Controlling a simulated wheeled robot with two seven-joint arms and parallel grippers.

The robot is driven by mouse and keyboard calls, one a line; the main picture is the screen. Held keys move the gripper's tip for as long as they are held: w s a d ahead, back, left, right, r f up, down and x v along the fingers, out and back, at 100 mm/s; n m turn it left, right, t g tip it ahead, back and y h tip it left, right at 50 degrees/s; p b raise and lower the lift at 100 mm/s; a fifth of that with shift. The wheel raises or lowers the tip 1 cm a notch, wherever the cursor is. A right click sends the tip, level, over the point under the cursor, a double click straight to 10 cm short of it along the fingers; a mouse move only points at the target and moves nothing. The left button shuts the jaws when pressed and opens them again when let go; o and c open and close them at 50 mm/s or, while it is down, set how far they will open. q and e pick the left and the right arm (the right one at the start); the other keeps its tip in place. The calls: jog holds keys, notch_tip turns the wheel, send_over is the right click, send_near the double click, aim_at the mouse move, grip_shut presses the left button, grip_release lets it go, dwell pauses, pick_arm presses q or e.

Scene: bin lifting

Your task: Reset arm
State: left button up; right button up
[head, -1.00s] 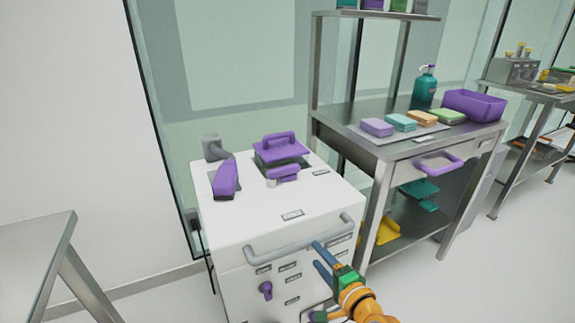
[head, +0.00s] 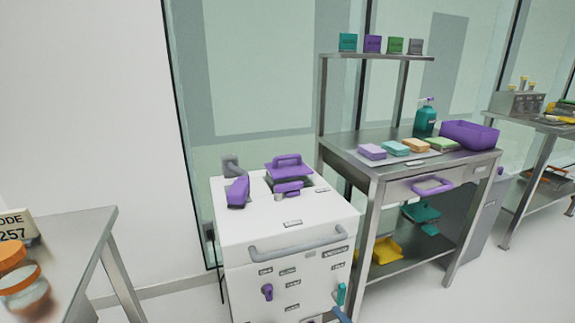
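At the bottom edge of the head view, a short blue piece of my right gripper (head: 340,314) shows in front of the white cabinet. The rest of it is out of frame, so its opening is hidden. It is apart from the cabinet's grey bar handle (head: 298,245). My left gripper is not in view. The white cabinet (head: 245,223) stands upright with a purple-handled lid (head: 289,170) and other purple-handled parts on top.
A steel bench (head: 350,150) with coloured blocks, a teal bottle (head: 425,118) and a purple bin (head: 470,135) stands to the right. A grey table (head: 75,235) is at the left, with unclear orange round shapes near the edge. Floor shows between table and cabinet.

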jog(key=s+d+f+n+g+h+p, duration=0.1)
jog(key=s+d+f+n+g+p, duration=0.2)
jog(key=s+f, duration=0.5)
jog(key=s+f+n+g+h+p, duration=0.2)
jog(key=s+f+n+g+p, duration=0.3)
jog(key=s, duration=0.5)
jog(key=s+d+f+n+g+p, duration=0.1)
jog(key=s+n, duration=0.1)
jog(key=s, duration=0.5)
jog(key=s+d+f+n+g+p, duration=0.1)
jog(key=s+n, duration=0.1)
jog(key=s, duration=0.6)
jog(key=s+d+f+n+g+h+p, duration=0.1)
jog(key=s+f+n+g+p, duration=0.1)
jog(key=s, duration=0.6)
jog(key=shift+s+n, duration=0.25)
jog(key=shift+n, duration=0.25)
jog(key=shift+a, duration=0.1)
